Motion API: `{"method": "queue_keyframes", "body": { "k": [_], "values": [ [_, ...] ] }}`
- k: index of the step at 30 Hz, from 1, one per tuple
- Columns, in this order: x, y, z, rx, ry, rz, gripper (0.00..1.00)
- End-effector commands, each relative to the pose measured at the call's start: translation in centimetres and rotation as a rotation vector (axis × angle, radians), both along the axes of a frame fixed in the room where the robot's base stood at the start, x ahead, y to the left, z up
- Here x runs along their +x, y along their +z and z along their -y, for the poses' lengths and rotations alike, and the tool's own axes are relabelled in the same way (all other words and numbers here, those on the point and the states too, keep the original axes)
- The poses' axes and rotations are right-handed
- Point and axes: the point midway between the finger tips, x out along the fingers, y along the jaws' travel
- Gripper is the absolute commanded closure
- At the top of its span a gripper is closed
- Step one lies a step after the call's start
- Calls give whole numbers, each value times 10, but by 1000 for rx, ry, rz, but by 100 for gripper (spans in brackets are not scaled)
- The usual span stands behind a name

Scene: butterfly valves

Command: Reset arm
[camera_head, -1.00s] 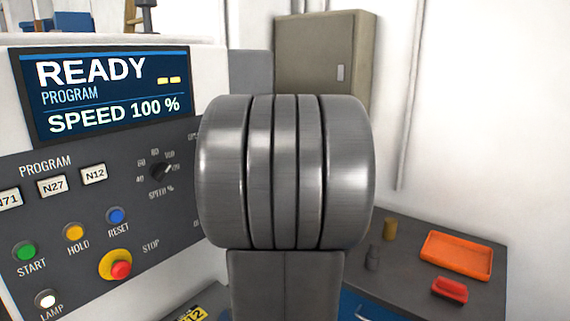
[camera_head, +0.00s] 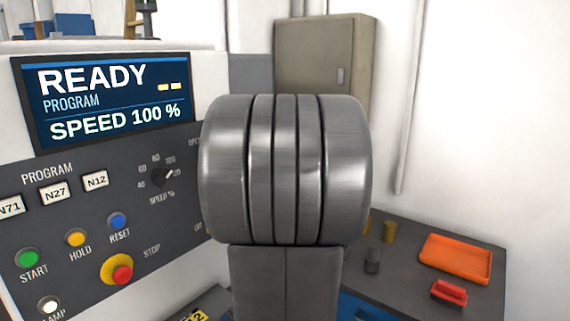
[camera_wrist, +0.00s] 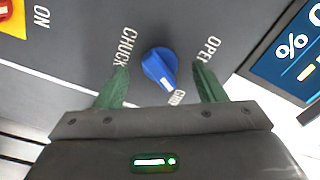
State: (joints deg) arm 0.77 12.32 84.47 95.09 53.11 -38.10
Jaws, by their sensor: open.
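In the wrist view my gripper (camera_wrist: 159,72) is open, with its two green fingers apart. A blue chuck knob (camera_wrist: 160,68) on the dark panel appears between the fingers. Its narrow end points to the lower right, toward a label partly hidden by my gripper. The words CHUCK and OPEN stand on either side of the knob. I see no finger clearly touching it, and the depth between them cannot be told. In the head view my arm fills the middle and the gripper is hidden.
The machine's screen (camera_head: 108,98) reads READY and SPEED 100 %. Below are a speed dial (camera_head: 163,174), coloured buttons and a red stop button (camera_head: 122,274). On the right a dark bench (camera_head: 420,293) holds an orange tray (camera_head: 456,258) and a red object (camera_head: 449,293).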

Motion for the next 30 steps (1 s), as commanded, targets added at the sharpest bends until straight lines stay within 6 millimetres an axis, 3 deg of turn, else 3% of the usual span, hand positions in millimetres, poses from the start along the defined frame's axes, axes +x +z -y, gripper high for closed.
{"method": "queue_keyframes", "body": {
  "k": [10,23,30],
  "values": [
    [-17,0,22,-5,-1,7,36],
    [-20,-1,21,-9,4,3,36],
    [-39,-8,8,-49,39,-18,36]
  ]
}}
